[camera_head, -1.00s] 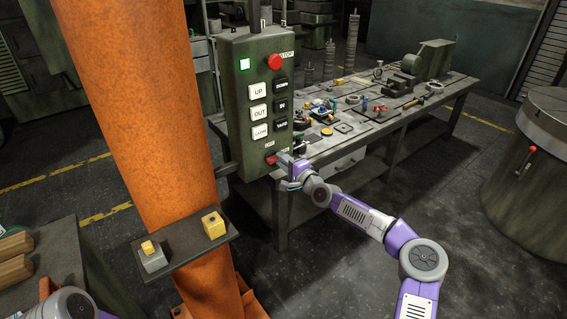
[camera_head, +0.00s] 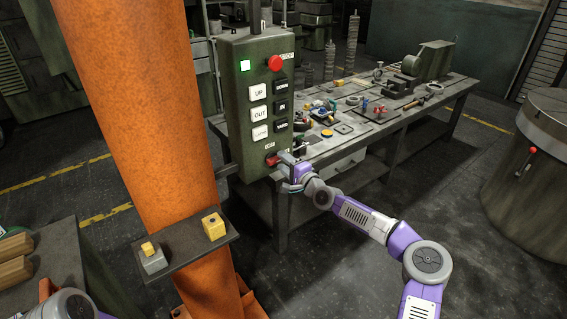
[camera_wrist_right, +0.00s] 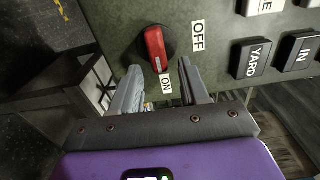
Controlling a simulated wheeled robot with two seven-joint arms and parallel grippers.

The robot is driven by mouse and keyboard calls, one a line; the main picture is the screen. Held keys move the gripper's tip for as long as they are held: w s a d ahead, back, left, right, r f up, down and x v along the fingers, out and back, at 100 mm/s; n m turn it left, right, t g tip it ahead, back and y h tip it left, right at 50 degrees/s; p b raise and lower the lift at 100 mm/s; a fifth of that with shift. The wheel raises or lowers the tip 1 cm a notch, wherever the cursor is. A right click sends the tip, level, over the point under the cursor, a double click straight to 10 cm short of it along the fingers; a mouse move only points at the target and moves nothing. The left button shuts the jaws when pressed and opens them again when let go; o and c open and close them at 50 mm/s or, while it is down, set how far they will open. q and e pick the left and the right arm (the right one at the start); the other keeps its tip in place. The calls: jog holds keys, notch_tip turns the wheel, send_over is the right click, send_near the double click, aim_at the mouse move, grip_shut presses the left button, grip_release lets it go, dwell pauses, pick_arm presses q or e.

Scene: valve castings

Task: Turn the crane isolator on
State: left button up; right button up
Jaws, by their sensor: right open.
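The crane isolator is a red rotary handle (camera_wrist_right: 155,50) on a dark round base, low on the green control box (camera_head: 229,120). In the right wrist view its lower end points at the ON label (camera_wrist_right: 166,84); the OFF label (camera_wrist_right: 198,36) is off to its right. In the head view the red handle (camera_head: 271,161) lies roughly sideways, towards my gripper. My right gripper (camera_head: 286,160) is open in front of it. In the wrist view its fingertips (camera_wrist_right: 155,64) appear on either side of the handle's lower end, with gaps. My left gripper is out of view.
An orange column (camera_head: 150,110) stands left. A workbench (camera_head: 395,115) with tools is behind.

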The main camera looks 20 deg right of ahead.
jog(key=v, duration=0.7)
dwell(0.3)
